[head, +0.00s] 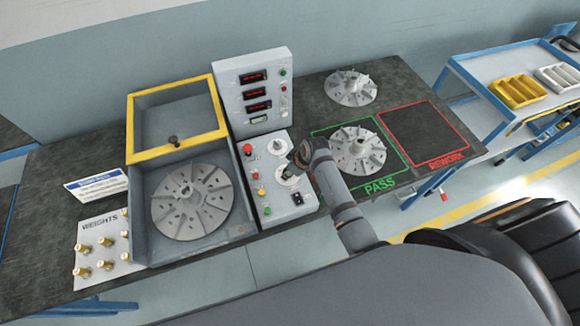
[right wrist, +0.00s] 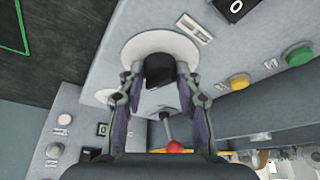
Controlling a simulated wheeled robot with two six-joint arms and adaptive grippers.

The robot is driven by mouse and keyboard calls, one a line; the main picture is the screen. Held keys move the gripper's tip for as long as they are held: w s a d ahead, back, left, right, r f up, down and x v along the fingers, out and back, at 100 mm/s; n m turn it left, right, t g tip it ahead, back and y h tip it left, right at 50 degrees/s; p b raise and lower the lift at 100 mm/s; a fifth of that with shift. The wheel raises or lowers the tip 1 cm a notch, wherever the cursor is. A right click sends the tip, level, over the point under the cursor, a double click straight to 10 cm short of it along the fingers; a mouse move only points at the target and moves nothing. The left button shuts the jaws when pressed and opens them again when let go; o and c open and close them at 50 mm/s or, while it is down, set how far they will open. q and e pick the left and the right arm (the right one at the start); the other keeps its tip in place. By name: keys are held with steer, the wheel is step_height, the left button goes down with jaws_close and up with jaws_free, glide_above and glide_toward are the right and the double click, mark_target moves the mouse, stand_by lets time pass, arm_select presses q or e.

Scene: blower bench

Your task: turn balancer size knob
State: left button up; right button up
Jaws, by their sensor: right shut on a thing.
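The balancer's sloped control panel (head: 270,197) stands mid-bench in the head view, with two white round dials on it. My right gripper (head: 290,170) reaches down to the nearer dial (head: 287,180), and its wrist hides most of the knob there. In the right wrist view, the dark knob (right wrist: 159,72) stands on a white dial plate (right wrist: 150,46). The fingers of the right gripper (right wrist: 160,78) are closed on the knob's two sides. The farther dial (head: 278,146) is free. The printed labels are too small to read. My left gripper is in neither view.
A finned rotor (head: 190,201) lies in the grey balancer bay on the left. Another rotor (head: 357,149) sits on the PASS area. The REWORK area (head: 422,137) is empty.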

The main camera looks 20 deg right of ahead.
steer(key=shift+a+r+m+h+p, duration=0.15)
steer(key=shift+m+h+p, duration=0.35)
steer(key=shift+m+p, duration=0.6)
steer(key=shift+a+m+t+h, duration=0.1)
steer(key=shift+m+t+h, duration=0.3)
steer(key=shift+m, duration=0.9)
steer(key=o, duration=1.2)
steer(key=shift+c, duration=0.2)
steer(key=shift+s, duration=0.1)
steer(key=v, duration=0.7)
